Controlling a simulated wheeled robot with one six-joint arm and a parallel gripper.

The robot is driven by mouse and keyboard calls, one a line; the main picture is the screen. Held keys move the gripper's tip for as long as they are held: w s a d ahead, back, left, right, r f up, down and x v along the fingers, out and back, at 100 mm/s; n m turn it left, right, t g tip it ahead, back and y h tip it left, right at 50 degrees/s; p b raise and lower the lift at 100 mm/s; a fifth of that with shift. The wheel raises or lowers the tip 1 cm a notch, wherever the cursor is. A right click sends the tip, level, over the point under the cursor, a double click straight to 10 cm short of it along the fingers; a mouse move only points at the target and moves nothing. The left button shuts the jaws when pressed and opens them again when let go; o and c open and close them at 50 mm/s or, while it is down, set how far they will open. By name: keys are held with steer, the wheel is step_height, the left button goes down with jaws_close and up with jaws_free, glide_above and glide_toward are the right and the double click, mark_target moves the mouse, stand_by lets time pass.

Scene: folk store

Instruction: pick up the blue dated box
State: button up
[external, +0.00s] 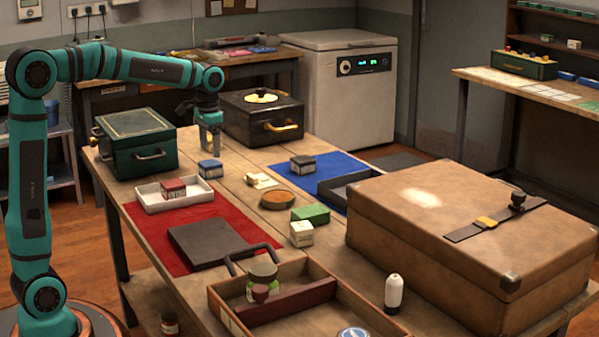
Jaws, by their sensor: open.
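A small blue box (210,169) with a paler top sits on the wooden table, right of the green metal case. Any date on it is too small to read. My gripper (211,147) points down just above this box, with its fingers apart and nothing seen between them. A small gap seems to show between the fingertips and the box top. Another small dark box with a greyish top (303,166) stands on the blue mat (335,167).
A green case (137,146) stands left of the blue box, and a black case (262,120) behind it. A white tray (178,199) holding a red box (173,188) lies in front. A brown suitcase (440,215) fills the table's right side.

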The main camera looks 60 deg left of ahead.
mark_target(211, 162)
steer(key=shift+f, duration=3.4)
steer(key=c, duration=1.1)
steer(key=shift+r, duration=0.15)
